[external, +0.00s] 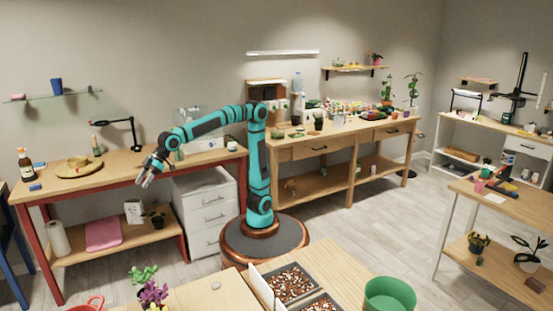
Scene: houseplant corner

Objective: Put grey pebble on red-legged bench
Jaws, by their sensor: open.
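The red-legged bench (130,163) stands on the left, with a wooden top and a lower shelf. My gripper (146,182) is open and points down by the bench's front edge, towards its right part. I see nothing between its fingers. A small grey round thing (215,286), which looks like the grey pebble, lies on the near wooden table (195,293). It is well apart from my gripper. It is too small here to be sure of it.
A straw hat (78,167), a brown bottle (26,165) and a black lamp (117,122) stand on the red-legged bench. White drawers (207,212) stand beside it. The near table also holds potted flowers, a divided tray of pebbly bits (258,284) and a green pot (390,293).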

